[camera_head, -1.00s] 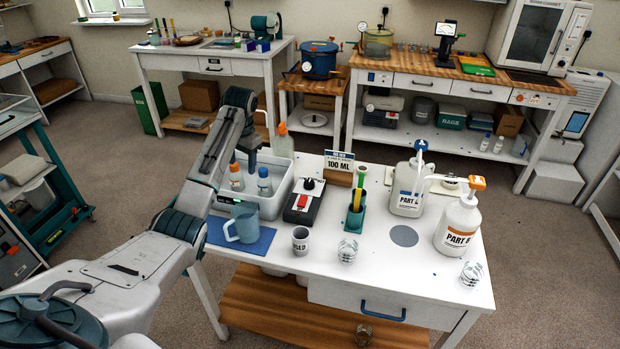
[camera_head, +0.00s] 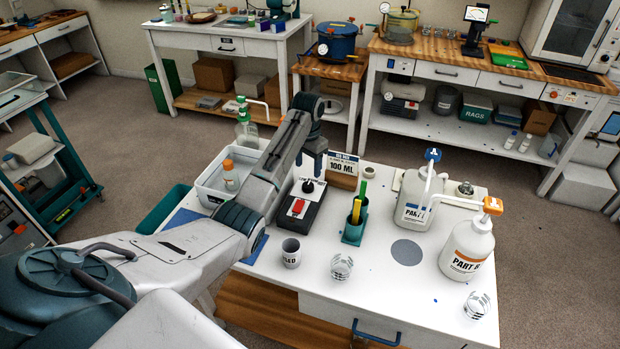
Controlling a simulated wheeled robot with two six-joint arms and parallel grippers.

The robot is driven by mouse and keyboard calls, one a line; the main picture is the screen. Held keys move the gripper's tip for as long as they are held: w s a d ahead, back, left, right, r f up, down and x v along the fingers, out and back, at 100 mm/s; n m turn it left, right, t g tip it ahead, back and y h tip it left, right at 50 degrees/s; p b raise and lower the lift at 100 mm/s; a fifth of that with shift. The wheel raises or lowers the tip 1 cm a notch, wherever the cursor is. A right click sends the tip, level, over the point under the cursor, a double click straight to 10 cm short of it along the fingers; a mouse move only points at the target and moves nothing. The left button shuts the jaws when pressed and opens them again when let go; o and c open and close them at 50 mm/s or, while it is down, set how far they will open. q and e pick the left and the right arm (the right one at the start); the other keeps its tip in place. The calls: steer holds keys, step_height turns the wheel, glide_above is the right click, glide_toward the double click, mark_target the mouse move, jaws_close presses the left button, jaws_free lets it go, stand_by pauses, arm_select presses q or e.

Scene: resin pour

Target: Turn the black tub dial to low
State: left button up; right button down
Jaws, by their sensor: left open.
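The black control box (camera_head: 292,212) lies on the white bench to the right of the white tub (camera_head: 207,199). Its round black dial (camera_head: 308,187) is on top at the far end, with a red switch (camera_head: 298,206) nearer me. The dial's setting is too small to read. My left gripper (camera_head: 314,170) points down just above the dial, fingers open. I cannot tell whether it touches the dial. My left forearm crosses in front of the tub and hides part of it. My right gripper is not in view.
A used-label cup (camera_head: 291,253) and a clear cup (camera_head: 341,267) stand nearer me. Pump bottles PART A (camera_head: 412,204) and PART B (camera_head: 467,251) stand at right.

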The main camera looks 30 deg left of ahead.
mark_target(308, 185)
arm_select(q)
step_height(308, 185, down, 5)
steer(key=shift+s+r+p, duration=0.1)
steer(key=shift+p, duration=0.45)
steer(key=shift+f, duration=1.3)
steer(key=shift+c, duration=0.9)
steer(key=c, duration=0.8)
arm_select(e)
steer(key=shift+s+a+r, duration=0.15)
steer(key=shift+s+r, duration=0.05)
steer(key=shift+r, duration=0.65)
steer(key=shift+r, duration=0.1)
